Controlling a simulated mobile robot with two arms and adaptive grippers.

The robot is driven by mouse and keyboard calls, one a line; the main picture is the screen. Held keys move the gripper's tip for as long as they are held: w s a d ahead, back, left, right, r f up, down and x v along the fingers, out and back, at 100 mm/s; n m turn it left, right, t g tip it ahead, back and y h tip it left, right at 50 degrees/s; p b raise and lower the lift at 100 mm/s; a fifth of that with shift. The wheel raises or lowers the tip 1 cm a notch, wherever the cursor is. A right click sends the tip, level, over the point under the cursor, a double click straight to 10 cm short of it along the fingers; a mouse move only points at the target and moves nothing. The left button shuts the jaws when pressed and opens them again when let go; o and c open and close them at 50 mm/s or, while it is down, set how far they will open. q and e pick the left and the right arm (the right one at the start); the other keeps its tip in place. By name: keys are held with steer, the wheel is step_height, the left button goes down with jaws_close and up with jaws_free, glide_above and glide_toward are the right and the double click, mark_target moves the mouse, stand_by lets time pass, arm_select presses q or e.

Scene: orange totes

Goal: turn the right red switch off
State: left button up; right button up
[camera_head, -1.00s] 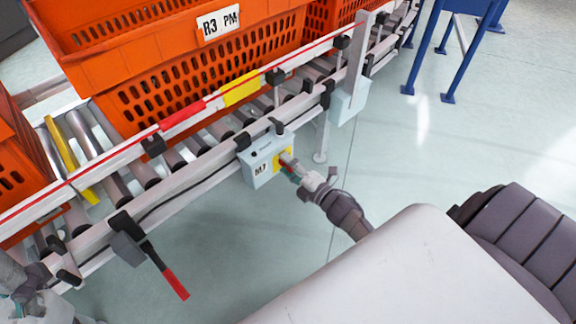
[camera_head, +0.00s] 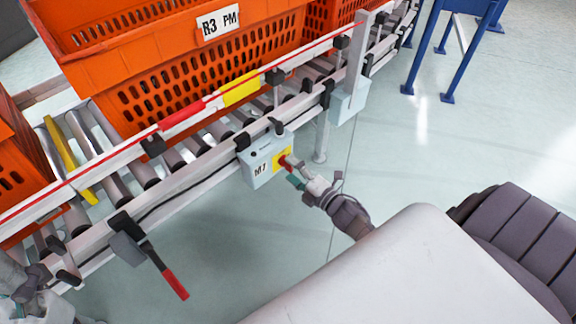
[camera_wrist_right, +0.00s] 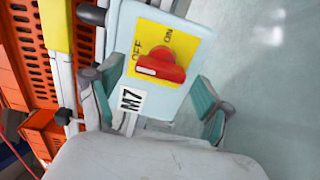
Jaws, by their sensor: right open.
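The red switch (camera_wrist_right: 160,65) is a rotary knob on a yellow plate marked OFF and ON, on a pale box (camera_head: 262,160) labelled M7. In the wrist view the knob's white-marked end points left, on the side of the OFF lettering. In the head view the switch (camera_head: 284,163) shows as a small red spot. My right gripper (camera_head: 295,172) is open just in front of it. In the wrist view its teal-padded fingers (camera_wrist_right: 150,92) stand apart on either side of the box, not touching the knob. My left gripper (camera_head: 30,282) is partly visible at lower left.
The M7 box hangs on the side rail of a roller conveyor (camera_head: 190,180) carrying orange totes (camera_head: 150,95). A lever with a red handle (camera_head: 175,284) hangs from the rail at left. Another pale box (camera_head: 348,103) is farther right.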

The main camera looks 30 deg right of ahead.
steer(key=s+d, duration=0.1)
steer(key=s, duration=0.8)
steer(key=shift+s+d, duration=0.4)
